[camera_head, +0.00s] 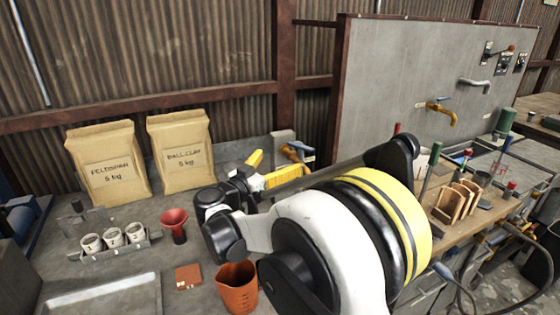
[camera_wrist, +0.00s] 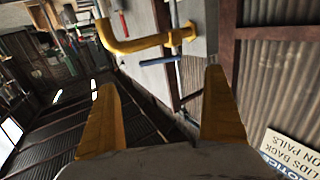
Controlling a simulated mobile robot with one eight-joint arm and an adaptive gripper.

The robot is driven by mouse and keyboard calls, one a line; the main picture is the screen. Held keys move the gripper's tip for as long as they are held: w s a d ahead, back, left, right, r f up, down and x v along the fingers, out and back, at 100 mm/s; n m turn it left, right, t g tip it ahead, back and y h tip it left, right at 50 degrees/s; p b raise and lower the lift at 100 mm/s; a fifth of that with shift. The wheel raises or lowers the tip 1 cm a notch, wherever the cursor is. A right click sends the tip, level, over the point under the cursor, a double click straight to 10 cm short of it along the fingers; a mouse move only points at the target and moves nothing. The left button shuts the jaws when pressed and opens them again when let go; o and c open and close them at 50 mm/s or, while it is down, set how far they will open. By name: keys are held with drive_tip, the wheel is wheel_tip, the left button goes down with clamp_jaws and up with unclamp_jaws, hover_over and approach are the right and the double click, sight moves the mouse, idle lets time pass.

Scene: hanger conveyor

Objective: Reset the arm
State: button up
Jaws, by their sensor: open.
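My arm reaches across the bench in the head view, its white and yellow links filling the lower middle. My gripper (camera_head: 281,161) has yellow fingers that point right, towards the back edge of the bench. In the wrist view my gripper (camera_wrist: 160,80) shows two yellow fingers spread wide apart, with nothing between them. A yellow pipe (camera_wrist: 145,43) with a blue bar below it shows beyond the fingertips; I cannot tell how far off it is.
Two paper sacks, feldspar (camera_head: 102,165) and ball clay (camera_head: 181,153), stand at the back left. A cup rack (camera_head: 118,253), a red funnel (camera_head: 174,222), a brown block (camera_head: 188,277) and an orange jug (camera_head: 237,290) are on the bench. A grey panel (camera_head: 385,75) stands behind right.

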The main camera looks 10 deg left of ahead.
drive_tip(key=w+d+r+n+t+y, duration=0.1)
drive_tip(key=d+r+t+y, duration=0.15)
drive_tip(key=r, duration=0.55)
drive_tip(key=w+d+r+n+t+y, duration=0.1)
drive_tip(key=d+r+n+t+y, duration=0.15)
drive_tip(key=r, duration=0.45)
drive_tip(key=s+d+r+n+g+y, duration=0.2)
drive_tip(key=s+d+r+n+y, duration=0.25)
drive_tip(key=s+y, duration=0.3)
drive_tip(key=s+d+f+m+g+h, duration=0.1)
drive_tip(key=s+d+f+g+h, duration=0.1)
drive_tip(key=s+d+f+g, duration=0.4)
drive_tip(key=s+d+f+m+g+h, duration=0.1)
drive_tip(key=s+d+f+g, duration=0.5)
drive_tip(key=s+d+f, duration=1)
drive_tip(key=s+f+h, duration=0.1)
drive_tip(key=s+f, duration=0.2)
drive_tip(key=s, duration=0.4)
drive_tip(key=shift+s+d+f+m+h, duration=0.3)
drive_tip(key=shift+d+f+m+h, duration=0.05)
drive_tip(key=shift+m, duration=0.05)
